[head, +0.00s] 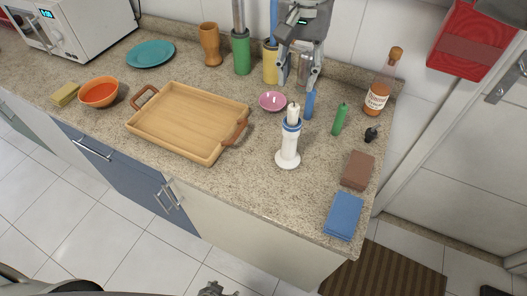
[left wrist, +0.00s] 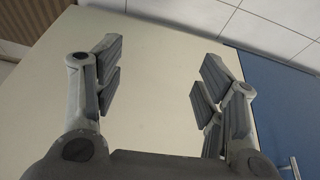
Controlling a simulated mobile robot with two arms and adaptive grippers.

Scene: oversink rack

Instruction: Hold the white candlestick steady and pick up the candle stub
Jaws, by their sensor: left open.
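The white candlestick (head: 288,147) stands upright on the counter, right of the wooden tray, with a blue ring near its top. A short pale candle stub (head: 293,114) sits upright in its top. My right gripper (head: 300,82) points down behind and above the candlestick, its fingers apart, and touches neither candlestick nor stub. My left gripper (head: 215,290) shows only partly at the bottom edge of the head view, low in front of the counter. In the left wrist view, the left gripper (left wrist: 158,85) is open and empty, facing a cream cabinet front.
A pink bowl (head: 272,101), a blue stick-like item (head: 309,104) and a green one (head: 339,119) lie near the candlestick. The wooden tray (head: 166,145) is left. Counter before the candlestick is clear.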

